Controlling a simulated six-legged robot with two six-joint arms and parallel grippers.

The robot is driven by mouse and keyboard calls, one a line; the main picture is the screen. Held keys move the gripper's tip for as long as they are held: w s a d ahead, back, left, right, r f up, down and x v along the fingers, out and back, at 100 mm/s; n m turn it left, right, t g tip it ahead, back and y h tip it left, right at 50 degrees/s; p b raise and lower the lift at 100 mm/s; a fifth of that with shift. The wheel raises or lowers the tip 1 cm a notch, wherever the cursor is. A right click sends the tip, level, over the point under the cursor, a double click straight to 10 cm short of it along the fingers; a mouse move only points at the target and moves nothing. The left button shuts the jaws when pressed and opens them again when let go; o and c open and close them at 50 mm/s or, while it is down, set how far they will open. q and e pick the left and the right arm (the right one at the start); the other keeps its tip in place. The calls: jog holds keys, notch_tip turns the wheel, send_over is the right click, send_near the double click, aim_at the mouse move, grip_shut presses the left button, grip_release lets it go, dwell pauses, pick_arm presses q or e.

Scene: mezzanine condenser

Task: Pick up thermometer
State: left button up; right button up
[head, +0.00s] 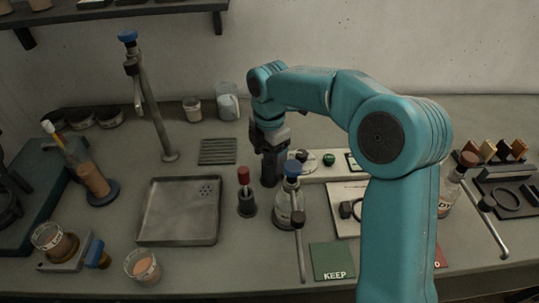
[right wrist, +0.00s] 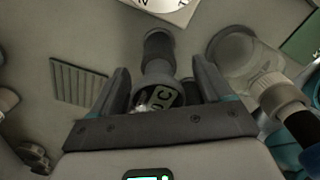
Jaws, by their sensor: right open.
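A dark round-headed thermometer with a "°C" mark on its face (right wrist: 160,97) stands upright between the fingers of my right gripper in the right wrist view. A dark cylindrical base (right wrist: 158,45) shows beyond it. In the head view my right gripper (head: 268,148) points down from above at the middle of the bench, and a dark upright piece (head: 268,174) shows under it. My right gripper is open, with one finger on each side of the thermometer and gaps visible. My left gripper is not in view.
A glass flask with a blue stopper (head: 290,208) stands close to the right gripper, and a red-capped item (head: 245,192) is in front. A metal tray (head: 178,238), a slotted grate (head: 217,151) and a tall stand (head: 150,110) are to the left.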

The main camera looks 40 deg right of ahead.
jog(key=shift+w, duration=0.1)
jog(key=c, duration=1)
jog(key=shift+c, duration=1)
jog(key=shift+r, duration=0.1)
